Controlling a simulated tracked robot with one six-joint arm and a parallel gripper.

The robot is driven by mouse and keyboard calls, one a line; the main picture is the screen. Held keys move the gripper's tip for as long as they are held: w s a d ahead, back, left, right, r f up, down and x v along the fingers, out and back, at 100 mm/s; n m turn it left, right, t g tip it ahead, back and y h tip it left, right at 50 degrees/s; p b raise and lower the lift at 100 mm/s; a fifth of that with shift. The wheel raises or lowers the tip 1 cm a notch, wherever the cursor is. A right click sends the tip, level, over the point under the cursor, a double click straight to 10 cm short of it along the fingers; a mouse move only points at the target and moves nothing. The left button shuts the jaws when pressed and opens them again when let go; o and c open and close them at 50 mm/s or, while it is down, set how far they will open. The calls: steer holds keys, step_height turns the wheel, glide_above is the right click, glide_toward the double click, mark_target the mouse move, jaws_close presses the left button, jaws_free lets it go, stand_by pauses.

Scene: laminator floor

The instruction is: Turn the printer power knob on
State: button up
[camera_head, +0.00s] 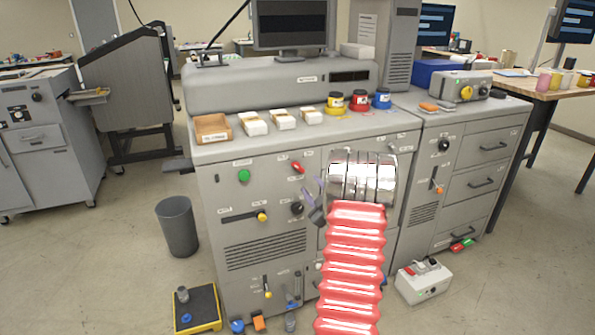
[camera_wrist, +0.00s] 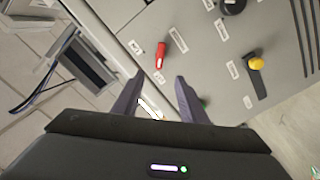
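The grey machine's front panel (camera_head: 262,185) carries several controls with labels too small to read, so I cannot tell which is the printer power knob. A red knob (camera_head: 298,167) sits upper middle; it also shows in the wrist view (camera_wrist: 160,55), just beyond my fingertips. A black knob (camera_head: 297,207) is below it, also at the wrist view's top edge (camera_wrist: 232,6). A green button (camera_head: 243,175) is to the left. A yellow-ended slider (camera_head: 262,217) is lower, also seen in the wrist view (camera_wrist: 256,63). My gripper (camera_wrist: 155,82) is open and empty before the panel.
Ink jars (camera_head: 358,101) and small boxes (camera_head: 255,124) stand on the machine's top ledge. A right-hand cabinet (camera_head: 480,150) has another black knob (camera_head: 443,145). A bin (camera_head: 178,226), a yellow-edged pedal (camera_head: 196,308) and a white switch box (camera_head: 423,280) stand on the floor.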

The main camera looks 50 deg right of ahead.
mark_target(297, 167)
steer(key=shift+w, duration=0.15)
steer(key=shift+x, duration=6.8)
